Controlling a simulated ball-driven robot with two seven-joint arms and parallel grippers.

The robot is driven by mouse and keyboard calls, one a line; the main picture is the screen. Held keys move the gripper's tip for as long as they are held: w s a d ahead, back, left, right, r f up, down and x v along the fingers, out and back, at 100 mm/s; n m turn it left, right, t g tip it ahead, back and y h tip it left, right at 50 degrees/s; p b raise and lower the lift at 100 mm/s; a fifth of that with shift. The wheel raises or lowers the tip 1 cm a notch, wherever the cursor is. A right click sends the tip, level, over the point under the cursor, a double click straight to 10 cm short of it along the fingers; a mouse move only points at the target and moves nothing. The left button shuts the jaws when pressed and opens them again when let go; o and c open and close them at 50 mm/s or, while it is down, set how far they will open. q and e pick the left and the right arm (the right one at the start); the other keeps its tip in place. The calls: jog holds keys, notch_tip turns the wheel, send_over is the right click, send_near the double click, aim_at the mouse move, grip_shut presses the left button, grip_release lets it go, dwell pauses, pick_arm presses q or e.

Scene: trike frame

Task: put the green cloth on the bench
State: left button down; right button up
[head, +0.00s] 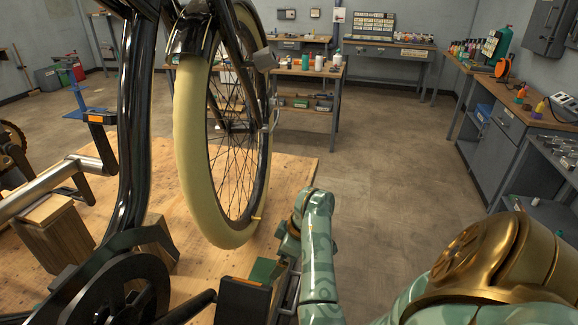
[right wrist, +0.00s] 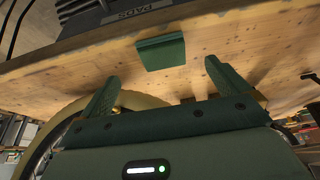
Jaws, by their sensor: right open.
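The green cloth (right wrist: 160,52) shows in the right wrist view as a small, flat, folded rectangle on the wooden platform. It lies ahead of my right gripper (right wrist: 161,76), between the lines of its two fingers and apart from them. The right gripper is open and empty. In the head view a green patch (head: 263,270), which looks like the cloth, shows beside the crank pedal, next to the right gripper (head: 284,256). The fingers are mostly hidden there. A wooden-topped bench (head: 330,72) with bottles stands behind the wheel. My left gripper is not in view.
The trike's front wheel (head: 190,150), frame and pedal (head: 243,298) crowd the left of my right arm. The wooden platform (head: 290,172) lies under them. Other workbenches stand at the back (head: 385,45) and right (head: 470,70). The floor (head: 385,150) between is clear.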

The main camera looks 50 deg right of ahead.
jog(key=shift+p+v, duration=0.5)
jog(key=shift+v, duration=1.25)
